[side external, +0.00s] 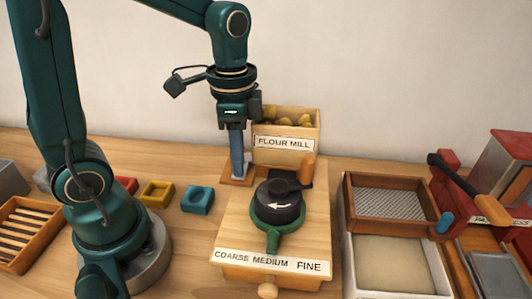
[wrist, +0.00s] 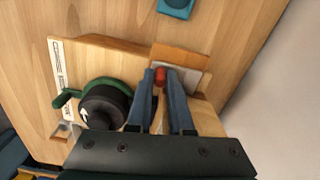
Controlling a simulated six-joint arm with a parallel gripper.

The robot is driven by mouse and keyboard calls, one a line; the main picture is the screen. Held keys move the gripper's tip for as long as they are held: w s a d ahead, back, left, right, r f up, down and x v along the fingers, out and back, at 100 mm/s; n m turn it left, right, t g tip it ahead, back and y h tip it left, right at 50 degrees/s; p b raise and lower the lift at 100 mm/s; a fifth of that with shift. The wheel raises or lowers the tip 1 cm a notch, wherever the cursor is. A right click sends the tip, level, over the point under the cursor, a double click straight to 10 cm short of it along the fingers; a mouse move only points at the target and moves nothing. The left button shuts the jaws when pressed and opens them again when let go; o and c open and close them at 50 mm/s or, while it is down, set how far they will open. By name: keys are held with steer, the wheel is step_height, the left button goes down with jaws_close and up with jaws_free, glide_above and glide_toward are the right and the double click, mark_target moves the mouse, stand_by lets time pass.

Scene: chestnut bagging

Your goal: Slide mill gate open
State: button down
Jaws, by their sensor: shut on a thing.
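The flour mill (side external: 235,225) is a pale wooden box with a hopper labelled FLOUR MILL (side external: 284,143) at its back. The gate, a brown wooden plate (wrist: 182,55), lies at the mill's side, with a grey patch beside it. A small red knob (wrist: 160,77) stands there between my fingertips. My gripper (side external: 238,177) points straight down at the hopper's left side, its blue fingers shut on the red knob. In the wrist view my gripper (wrist: 162,72) hides part of the gate. The fingers hide the knob in the side view.
A black dial (side external: 278,205) with a green lever sits on the mill, right of my gripper. A brown crank handle (side external: 307,168) stands by the hopper. A sieve (side external: 395,200) and a tray are to the right. Blue (side external: 197,199) and yellow (side external: 157,193) blocks lie left.

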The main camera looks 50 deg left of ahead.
steer(key=shift+s+a, duration=1.05)
steer(key=c, duration=0.8)
jaws_free()
steer(key=shift+w+r, duration=0.1)
steer(key=shift+r, duration=2.5)
